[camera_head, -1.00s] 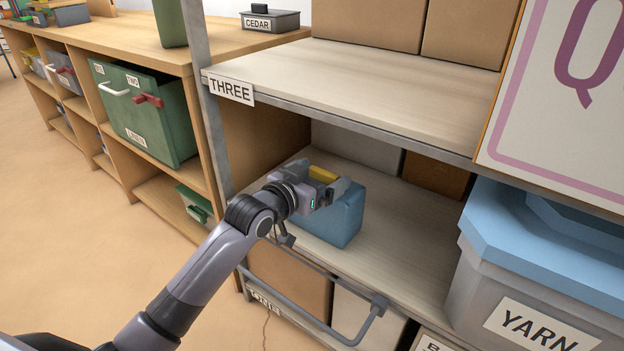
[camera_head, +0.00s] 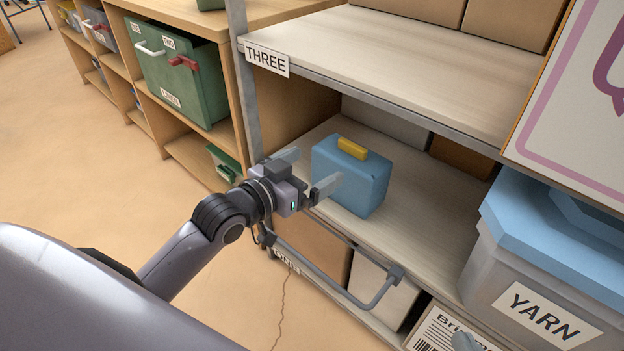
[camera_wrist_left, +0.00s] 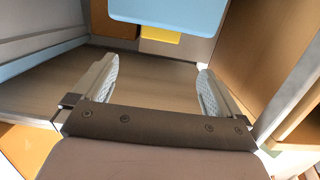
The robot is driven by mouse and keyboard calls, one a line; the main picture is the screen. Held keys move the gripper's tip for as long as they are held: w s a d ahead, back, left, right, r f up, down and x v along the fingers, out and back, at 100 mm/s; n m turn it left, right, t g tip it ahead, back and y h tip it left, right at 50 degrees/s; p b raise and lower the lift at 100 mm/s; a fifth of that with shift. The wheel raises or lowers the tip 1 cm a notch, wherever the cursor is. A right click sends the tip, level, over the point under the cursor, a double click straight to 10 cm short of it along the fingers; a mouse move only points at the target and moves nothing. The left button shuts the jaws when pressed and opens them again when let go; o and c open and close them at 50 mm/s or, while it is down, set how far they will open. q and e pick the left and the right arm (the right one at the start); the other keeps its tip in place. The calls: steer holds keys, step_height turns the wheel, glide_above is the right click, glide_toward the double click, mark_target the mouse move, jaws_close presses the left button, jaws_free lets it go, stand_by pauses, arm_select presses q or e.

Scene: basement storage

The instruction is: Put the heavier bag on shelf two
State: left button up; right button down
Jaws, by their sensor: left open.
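A blue bag (camera_head: 350,181) with a yellow handle (camera_head: 352,148) stands upright on the shelf board (camera_head: 425,213) one level below the board labelled THREE (camera_head: 267,59). My left gripper (camera_head: 308,172) is open and empty, just in front of the bag's left side and apart from it. In the left wrist view the blue bag (camera_wrist_left: 170,14) and its yellow handle (camera_wrist_left: 160,35) show at the top edge, beyond the open fingers (camera_wrist_left: 158,77). A small grey tip at the bottom of the head view seems to be my right gripper (camera_head: 465,342); its jaws cannot be made out. No second bag is recognisable.
A grey bin with a blue lid marked YARN (camera_head: 535,300) stands at the right. A metal rail (camera_head: 335,285) runs along the front below the bag's shelf. A green bin (camera_head: 185,75) sits in the wooden unit at left. The board around the bag has free room.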

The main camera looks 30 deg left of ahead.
arm_select(q)
steer(key=s+d+f+g, duration=0.1)
steer(key=s+d+f, duration=0.3)
steer(key=s, duration=0.4)
steer(key=s+d+f+g+h, duration=0.1)
steer(key=s+d+f+g, duration=0.1)
steer(key=s+d+f, duration=0.3)
steer(key=s+d, duration=0.2)
steer(key=shift+s+n+g, duration=0.3)
steer(key=shift+s, duration=0.05)
arm_select(e)
steer(key=shift+w+r, duration=0.1)
steer(key=shift+r, duration=0.05)
arm_select(q)
steer(key=shift+d, duration=0.1)
arm_select(e)
steer(key=shift+r, duration=0.1)
